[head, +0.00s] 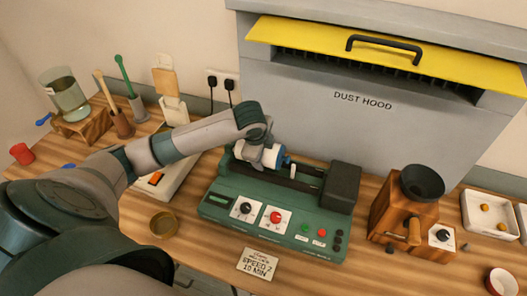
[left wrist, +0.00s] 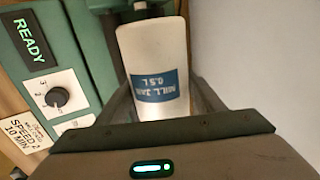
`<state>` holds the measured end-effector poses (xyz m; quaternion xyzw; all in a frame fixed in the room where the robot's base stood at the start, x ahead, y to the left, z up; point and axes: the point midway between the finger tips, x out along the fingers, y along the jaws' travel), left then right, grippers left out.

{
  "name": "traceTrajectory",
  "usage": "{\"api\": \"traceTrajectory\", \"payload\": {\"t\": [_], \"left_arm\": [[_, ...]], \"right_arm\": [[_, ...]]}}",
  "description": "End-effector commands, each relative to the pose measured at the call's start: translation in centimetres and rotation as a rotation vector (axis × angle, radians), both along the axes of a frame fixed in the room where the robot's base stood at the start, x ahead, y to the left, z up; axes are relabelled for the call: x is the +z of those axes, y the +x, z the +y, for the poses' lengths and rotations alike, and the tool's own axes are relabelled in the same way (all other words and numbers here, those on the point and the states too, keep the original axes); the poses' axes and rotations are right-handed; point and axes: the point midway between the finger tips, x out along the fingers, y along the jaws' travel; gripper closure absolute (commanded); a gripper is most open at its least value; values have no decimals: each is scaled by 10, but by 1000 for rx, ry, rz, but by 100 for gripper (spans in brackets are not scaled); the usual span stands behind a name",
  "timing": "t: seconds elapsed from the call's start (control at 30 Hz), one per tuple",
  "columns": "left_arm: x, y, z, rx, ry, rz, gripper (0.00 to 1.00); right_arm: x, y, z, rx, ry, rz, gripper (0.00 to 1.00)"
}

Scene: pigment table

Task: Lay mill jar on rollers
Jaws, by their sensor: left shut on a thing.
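The mill jar (head: 271,156) is white with a blue band and lies between the fingers of my left gripper (head: 262,153), over the roller bed of the green roller mill (head: 225,207). In the left wrist view the jar (left wrist: 150,45) shows its blue label, "MILL JAR 0.5 L", with the gripper (left wrist: 160,100) shut around it. The dark rollers (head: 301,182) show to the right of the jar; the arm and jar hide the rest. I cannot tell whether the jar touches the rollers. My right gripper is out of view.
The mill has a dark motor housing (head: 342,187) at its right end. A grey dust hood (head: 300,95) stands close behind. A wooden grinder (head: 385,215) is at right, a brass bowl (head: 163,225) at front left, and a speed card (head: 258,262) in front.

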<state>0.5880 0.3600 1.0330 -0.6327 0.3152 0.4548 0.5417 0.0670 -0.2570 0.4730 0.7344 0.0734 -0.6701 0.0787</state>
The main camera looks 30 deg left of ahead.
Motion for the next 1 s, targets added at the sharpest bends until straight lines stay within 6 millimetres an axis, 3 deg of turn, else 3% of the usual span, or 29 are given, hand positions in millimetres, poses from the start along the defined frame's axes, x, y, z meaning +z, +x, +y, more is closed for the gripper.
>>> {"api": "traceTrajectory", "payload": {"t": [1.0], "left_arm": [[-9, -1, 0, -1, 1, 2, 75]], "right_arm": [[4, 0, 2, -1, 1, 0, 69]]}}
